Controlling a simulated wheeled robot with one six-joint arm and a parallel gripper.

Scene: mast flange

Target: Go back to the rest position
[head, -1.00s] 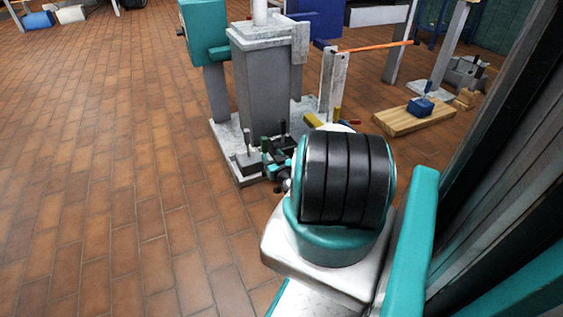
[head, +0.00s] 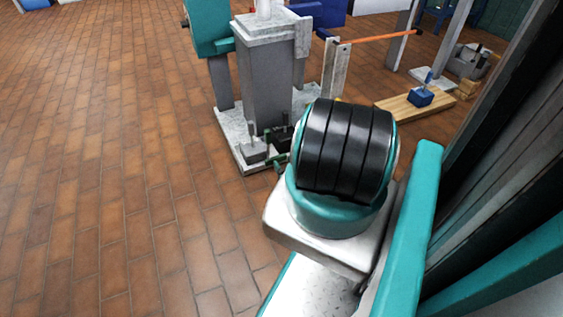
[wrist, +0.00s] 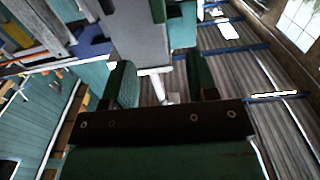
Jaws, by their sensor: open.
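My gripper (wrist: 160,82) shows in the wrist view with its two green fingers apart and nothing between them. In the head view my own arm's black-banded joint hides most of the gripper. A grey pedestal (head: 266,88) with a white pole on top stands behind the arm on a pale base plate (head: 230,124). In the wrist view, a broad grey upright surface stands beyond the fingers, with no visible contact.
A teal box (head: 208,30) stands left of the pedestal. An orange bar (head: 375,38) extends at right. A wooden board (head: 395,110) carries a blue block (head: 420,98). A dark upright frame is close at the right. The brick-tiled floor (head: 100,170) at left is clear.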

